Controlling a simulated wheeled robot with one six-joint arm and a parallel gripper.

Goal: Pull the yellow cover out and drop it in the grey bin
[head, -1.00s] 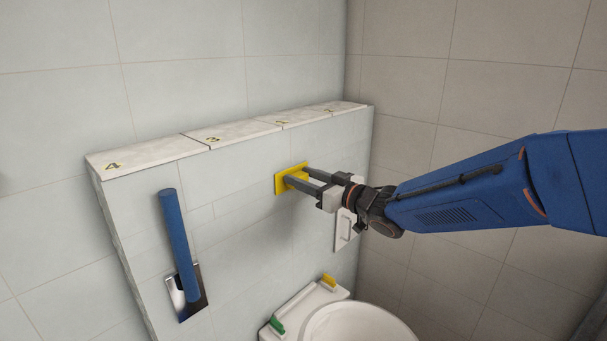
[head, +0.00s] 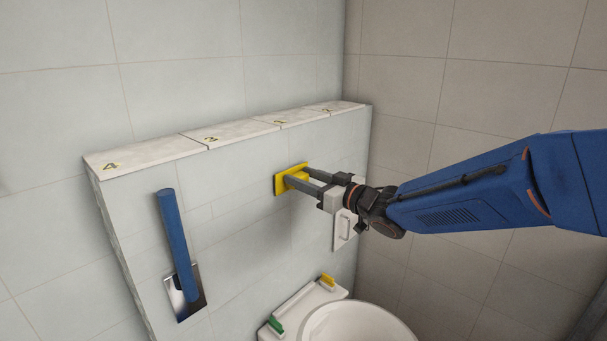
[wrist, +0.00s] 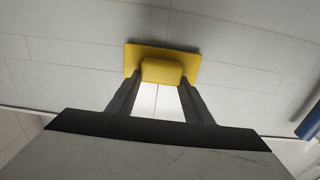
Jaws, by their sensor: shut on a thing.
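The yellow cover (head: 280,182) is a square plate with a raised block, set against the pale tiled front of the low wall. In the wrist view the yellow cover (wrist: 188,58) lies straight ahead, its block between my fingertips. My gripper (head: 300,180) reaches in from the right and is shut on the block; it also shows in the wrist view (wrist: 161,82). The plate appears at or very close to the wall; I cannot tell whether there is a gap. No grey bin shows in these frames.
A trowel with a blue handle (head: 177,240) is on the wall at left. Numbered slabs (head: 235,133) cover the ledge above. A white plate (head: 345,229) sits behind my wrist. A toilet (head: 358,322) with green and yellow pieces stands below.

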